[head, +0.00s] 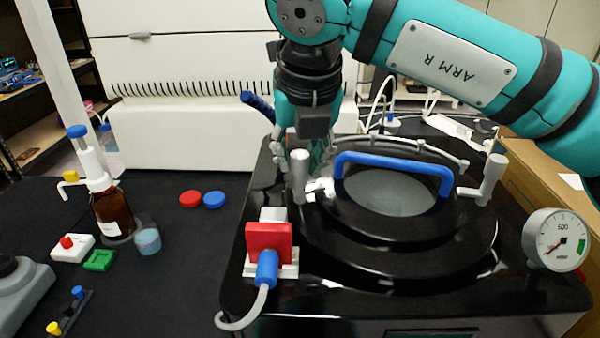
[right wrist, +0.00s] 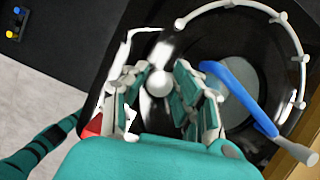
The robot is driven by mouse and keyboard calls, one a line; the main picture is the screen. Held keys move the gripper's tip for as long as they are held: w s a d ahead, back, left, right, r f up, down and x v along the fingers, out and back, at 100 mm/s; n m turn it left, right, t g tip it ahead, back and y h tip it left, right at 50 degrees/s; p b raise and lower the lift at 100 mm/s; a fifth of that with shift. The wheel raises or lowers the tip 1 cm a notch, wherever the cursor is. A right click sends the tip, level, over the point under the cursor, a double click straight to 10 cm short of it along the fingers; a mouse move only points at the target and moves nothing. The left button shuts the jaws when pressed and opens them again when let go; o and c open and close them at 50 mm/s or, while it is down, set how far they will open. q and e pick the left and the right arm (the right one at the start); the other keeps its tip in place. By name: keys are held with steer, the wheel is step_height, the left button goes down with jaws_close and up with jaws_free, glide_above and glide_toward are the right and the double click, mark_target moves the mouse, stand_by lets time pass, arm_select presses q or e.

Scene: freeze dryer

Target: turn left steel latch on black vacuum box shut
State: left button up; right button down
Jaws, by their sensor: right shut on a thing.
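The black vacuum box (head: 400,295) stands at the right, its round lid carrying a blue handle (head: 395,162) and a pale window. The left steel latch (head: 300,178) stands upright at the lid's left side. My right gripper (head: 303,152) reaches down from above with its fingers on either side of this latch. In the right wrist view the latch's round top (right wrist: 158,83) shows between the fingers of the gripper (right wrist: 160,95), which is shut on it. The right steel latch (head: 484,180) sits at the lid's right side. My left gripper does not show.
A red and blue valve (head: 268,245) with a grey hose is on the box's left front. A pressure gauge (head: 557,240) is at the right. A brown bottle (head: 113,213), a small beaker (head: 147,240) and red and blue caps (head: 202,198) stand on the black table.

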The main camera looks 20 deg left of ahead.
steer(key=shift+m+t+h+b, duration=0.3)
steer(key=shift+m+b, duration=0.5)
steer(key=shift+m, duration=0.3)
steer(key=c, duration=1.1)
jaws_free()
steer(key=v, duration=1.2)
steer(key=shift+a+r, duration=0.1)
steer(key=shift+a, duration=0.05)
